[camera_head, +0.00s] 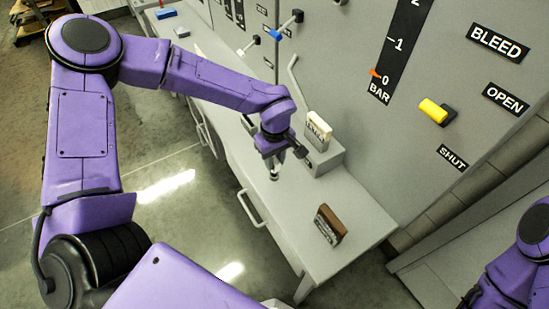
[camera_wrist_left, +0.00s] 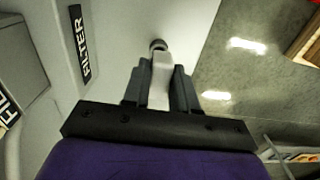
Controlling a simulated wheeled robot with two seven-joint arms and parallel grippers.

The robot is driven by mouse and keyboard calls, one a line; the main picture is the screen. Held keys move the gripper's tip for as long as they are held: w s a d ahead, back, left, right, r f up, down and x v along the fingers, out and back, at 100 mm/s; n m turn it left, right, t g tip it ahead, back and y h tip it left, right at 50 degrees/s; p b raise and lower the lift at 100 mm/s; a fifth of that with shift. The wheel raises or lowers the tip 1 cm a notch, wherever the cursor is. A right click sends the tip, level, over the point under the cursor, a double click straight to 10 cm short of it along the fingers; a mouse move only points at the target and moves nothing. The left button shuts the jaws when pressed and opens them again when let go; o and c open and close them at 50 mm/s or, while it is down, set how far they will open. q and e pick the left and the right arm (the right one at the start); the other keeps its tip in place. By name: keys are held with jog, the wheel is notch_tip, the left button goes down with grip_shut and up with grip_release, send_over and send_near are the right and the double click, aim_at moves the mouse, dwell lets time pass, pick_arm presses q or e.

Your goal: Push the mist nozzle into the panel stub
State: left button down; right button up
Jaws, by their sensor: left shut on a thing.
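My left gripper (camera_head: 273,160) is over the grey bench, left of a grey box. It is shut on a small pale, narrow piece with a dark round end, probably the mist nozzle (camera_head: 274,173). In the left wrist view the pale nozzle (camera_wrist_left: 161,72) sits between the dark fingers of the left gripper (camera_wrist_left: 161,85), its dark end pointing away from them. I cannot tell whether that end touches anything. I cannot make out the panel stub for certain in either view. My right arm shows at the lower right of the head view; its gripper is out of view.
A grey box (camera_head: 325,158) with a white lettered block (camera_head: 318,125) on it stands close right of the gripper. A brown block (camera_head: 330,224) stands on the near bench. The wall panel carries a yellow handle (camera_head: 434,111). A FILTER label (camera_wrist_left: 80,44) shows in the wrist view.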

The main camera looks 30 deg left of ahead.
aim_at(275, 159)
pick_arm(q)
jog(key=shift+p, duration=0.5)
jog(key=shift+f+b, duration=0.5)
jog(key=shift+f, duration=1.05)
jog(key=c, duration=0.8)
grip_release()
notch_tip(275, 159, up, 11)
jog(key=shift+f+b, duration=0.2)
jog(key=shift+b, duration=0.7)
